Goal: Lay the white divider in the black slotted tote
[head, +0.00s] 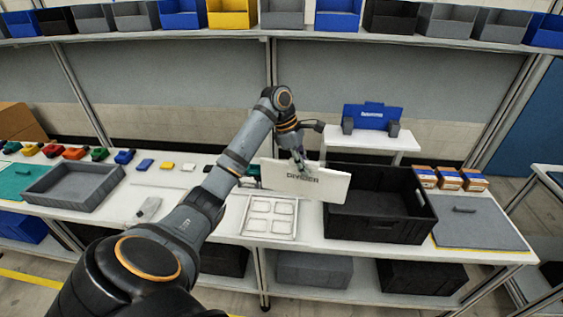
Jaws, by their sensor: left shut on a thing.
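The white divider (325,186) is a flat panel with dark lettering. My left gripper (301,166) is shut on its upper edge and holds it upright, slightly tilted, above the bench. The black slotted tote (384,238) stands on the bench to the right. The divider's right part overlaps the tote's left end in the head view; I cannot tell whether they touch. The tote's inside looks dark, and its slots are too dark to make out. My right gripper is not in view.
A white tray with square pockets (270,236) lies left of the tote. A grey mat (478,225) and small orange-brown boxes (450,178) are to the right. A blue panel in a holder (372,116) stands on a rear stand. A grey tray (75,205) is far left.

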